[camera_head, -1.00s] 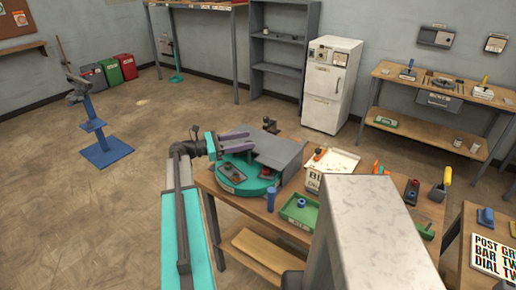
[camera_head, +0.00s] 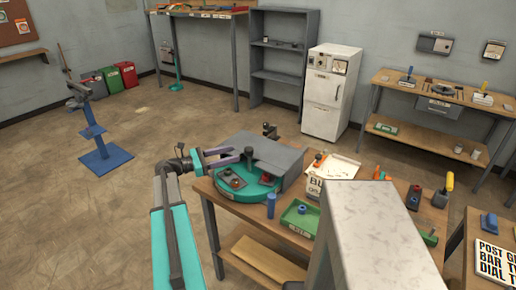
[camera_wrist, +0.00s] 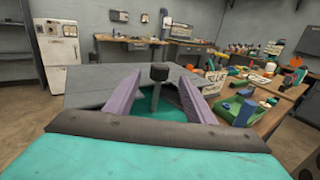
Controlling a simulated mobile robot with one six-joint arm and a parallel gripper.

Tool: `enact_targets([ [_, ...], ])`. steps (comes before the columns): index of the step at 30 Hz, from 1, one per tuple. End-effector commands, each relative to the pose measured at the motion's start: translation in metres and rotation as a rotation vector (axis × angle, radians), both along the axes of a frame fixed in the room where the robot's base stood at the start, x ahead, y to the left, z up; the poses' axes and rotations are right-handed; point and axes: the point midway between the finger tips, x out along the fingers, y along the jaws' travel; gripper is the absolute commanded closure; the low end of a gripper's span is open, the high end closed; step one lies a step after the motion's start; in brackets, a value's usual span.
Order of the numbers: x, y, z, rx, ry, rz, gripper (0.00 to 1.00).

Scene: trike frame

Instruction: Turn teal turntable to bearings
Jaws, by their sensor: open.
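The teal turntable (camera_head: 262,191) sits on the wooden workbench, partly under a grey cover (camera_head: 270,152) that hides its back part. A post with a black knob (camera_head: 249,153) stands up from the turntable; the knob also shows in the wrist view (camera_wrist: 159,72). My gripper (camera_head: 240,155) is open at the turntable's left side, its purple fingers (camera_wrist: 158,95) on either side of the post in the wrist view. I cannot tell whether they touch it.
A blue cylinder (camera_head: 271,205) stands in front of the turntable, beside a green tray (camera_head: 299,219). Open floor lies left of the bench.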

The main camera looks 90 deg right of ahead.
Motion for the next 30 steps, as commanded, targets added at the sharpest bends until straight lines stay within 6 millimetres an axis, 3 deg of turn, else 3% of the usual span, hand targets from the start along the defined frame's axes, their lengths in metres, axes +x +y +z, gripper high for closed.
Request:
enact_targets([
  [21, -0.089, -0.043, 0.002, 0.0, 0.001, -0.002, 0.51],
  [30, -0.111, -0.053, 0.0, 0.001, 0.0, -0.001, 0.51],
])
